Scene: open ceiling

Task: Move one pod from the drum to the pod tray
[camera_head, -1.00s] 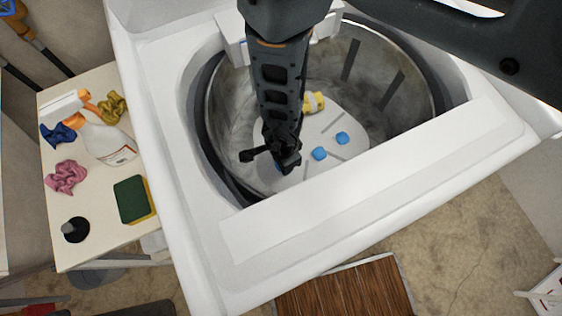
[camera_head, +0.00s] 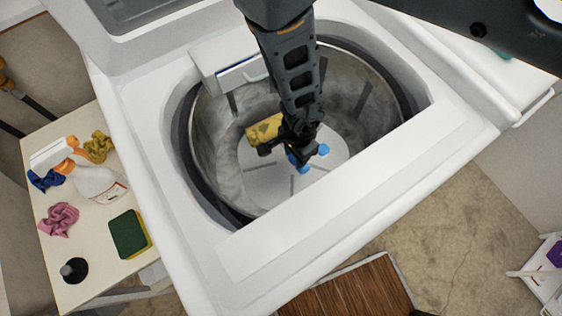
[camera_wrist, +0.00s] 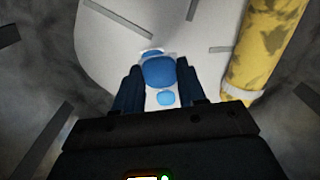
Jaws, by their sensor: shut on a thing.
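My gripper (camera_head: 292,156) is low inside the drum (camera_head: 222,150), pointing down. In the wrist view its two dark fingers (camera_wrist: 158,90) are closed around a blue and white pod (camera_wrist: 158,70). I cannot make out the pod tray in either view.
A mottled yellow cylinder (camera_head: 264,130) lies in the drum beside my gripper; it also shows in the wrist view (camera_wrist: 268,45). The white washer rim (camera_head: 330,205) surrounds the opening. A side table (camera_head: 85,255) at left holds a spray bottle (camera_head: 97,182), cloths and a sponge (camera_head: 128,234).

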